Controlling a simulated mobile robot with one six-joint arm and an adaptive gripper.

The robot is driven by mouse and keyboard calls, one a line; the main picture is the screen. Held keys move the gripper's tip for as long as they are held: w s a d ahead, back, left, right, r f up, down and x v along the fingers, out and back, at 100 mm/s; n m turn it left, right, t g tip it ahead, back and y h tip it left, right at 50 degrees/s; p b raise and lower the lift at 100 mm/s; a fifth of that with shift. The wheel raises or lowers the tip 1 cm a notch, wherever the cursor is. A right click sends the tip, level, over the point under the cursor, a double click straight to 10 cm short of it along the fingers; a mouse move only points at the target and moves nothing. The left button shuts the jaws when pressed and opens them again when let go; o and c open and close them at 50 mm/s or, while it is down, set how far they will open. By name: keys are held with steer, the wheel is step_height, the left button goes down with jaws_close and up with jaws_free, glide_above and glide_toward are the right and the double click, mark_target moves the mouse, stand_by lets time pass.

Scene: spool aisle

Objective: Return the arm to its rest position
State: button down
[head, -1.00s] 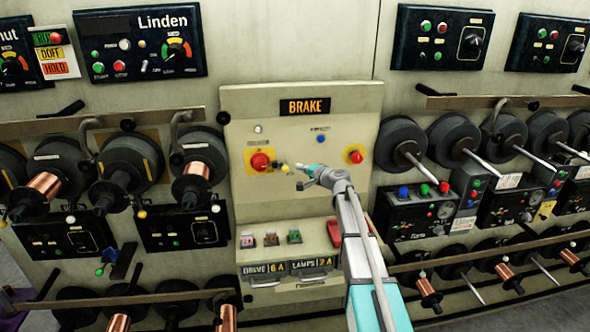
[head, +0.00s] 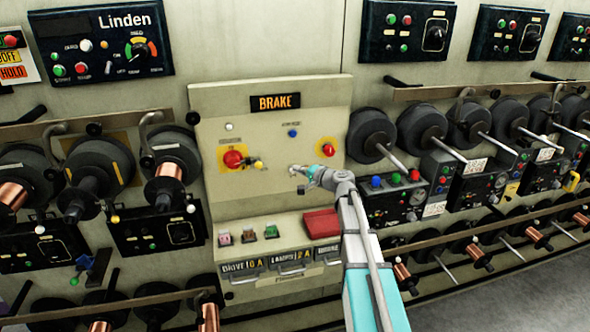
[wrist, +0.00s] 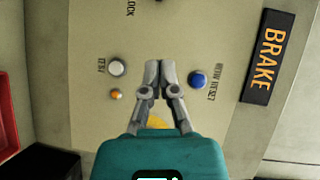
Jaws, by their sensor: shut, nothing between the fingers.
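My gripper (head: 298,171) is in front of the beige BRAKE panel (head: 225,105), at the end of my outstretched arm. In the wrist view my gripper (wrist: 160,72) has its two fingers together, with nothing between them. The fingers lie in front of the panel face, between a white button (wrist: 118,68) and a blue button (wrist: 197,80). I cannot tell the exact gap to the panel. The arm reaches up from the bottom of the head view and hides part of the panel's lower right.
A red knob (head: 232,159) on a yellow plate is left of my gripper, another red knob (head: 328,149) to its right. A red cover (head: 321,223) is on the lower ledge. Spool spindles (head: 372,135) stick out at right. Copper spools (head: 168,180) stand at left.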

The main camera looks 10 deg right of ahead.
steer(key=s+a+f+n+g+h+b, duration=0.1)
steer(key=s+a+f+n+g, duration=0.25)
steer(key=s+a+f, duration=0.35)
steer(key=s+a+f+n+g+h, duration=0.1)
steer(key=s+a+f+n+g, duration=0.3)
steer(key=s, duration=0.5)
steer(key=s+d+f+n+g+h, duration=0.1)
steer(key=s+d+f+g+h, duration=0.1)
steer(key=s, duration=0.6)
steer(key=s+d+f+n+g+h, duration=0.1)
steer(key=s+f+g+h, duration=0.3)
steer(key=s, duration=0.4)
steer(key=shift+s+d+f+h+b, duration=0.15)
steer(key=shift+d+f+h+b, duration=0.35)
steer(key=shift+d, duration=0.1)
